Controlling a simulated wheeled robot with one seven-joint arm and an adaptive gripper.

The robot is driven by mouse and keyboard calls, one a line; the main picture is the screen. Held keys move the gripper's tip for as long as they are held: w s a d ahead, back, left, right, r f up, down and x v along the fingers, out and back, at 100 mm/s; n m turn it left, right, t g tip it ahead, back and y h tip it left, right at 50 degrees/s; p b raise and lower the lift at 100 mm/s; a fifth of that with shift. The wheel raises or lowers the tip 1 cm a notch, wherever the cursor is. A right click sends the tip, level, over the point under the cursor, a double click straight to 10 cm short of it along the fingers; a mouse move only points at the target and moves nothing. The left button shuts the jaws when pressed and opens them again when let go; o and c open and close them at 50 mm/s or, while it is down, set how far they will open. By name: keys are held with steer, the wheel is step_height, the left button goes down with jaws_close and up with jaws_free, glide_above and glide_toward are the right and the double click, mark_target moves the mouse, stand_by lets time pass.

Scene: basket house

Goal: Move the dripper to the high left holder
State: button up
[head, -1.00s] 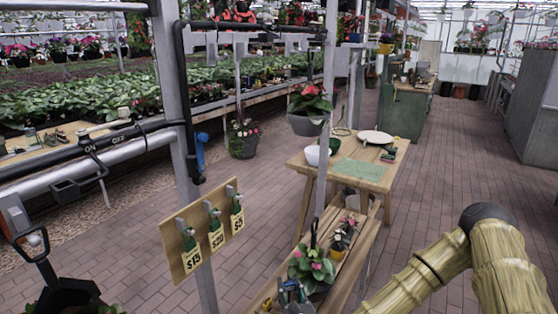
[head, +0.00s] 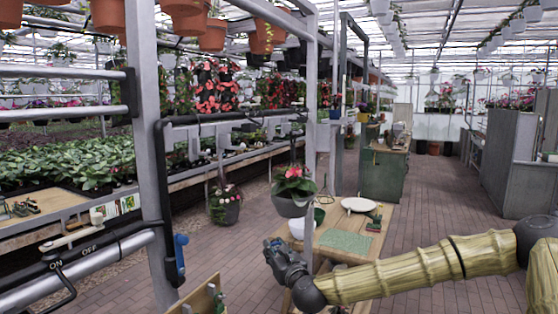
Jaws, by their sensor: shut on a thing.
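I cannot make out the high left holder for certain.
A grey post (head: 150,150) and black pipe with a blue lever (head: 181,255) stand left of my gripper. A hanging potted plant (head: 293,190) is just above it. A wooden table (head: 390,232) stands behind my arm. Brick floor is open at the right.

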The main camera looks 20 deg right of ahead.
steer(key=s+r+n+g+y+p, duration=0.1)
steer(key=s+r+n+y+p, duration=0.2)
steer(key=r, duration=2)
steer(key=s+r+n+g+y+p, duration=0.1)
steer(key=s+r+n+y, duration=0.2)
steer(key=r, duration=2)
steer(key=w+a+f+m+y+b, duration=0.1)
steer(key=w+a+b, duration=0.3)
steer(key=w+a, duration=0.3)
steer(key=shift+s+d+f, duration=0.1)
steer(key=shift+d, duration=0.05)
steer(key=shift+s, duration=0.1)
steer(key=shift+f, duration=0.1)
steer(key=shift+f+b, duration=1.35)
steer(key=shift+b, duration=0.15)
steer(key=shift+f, duration=0.15)
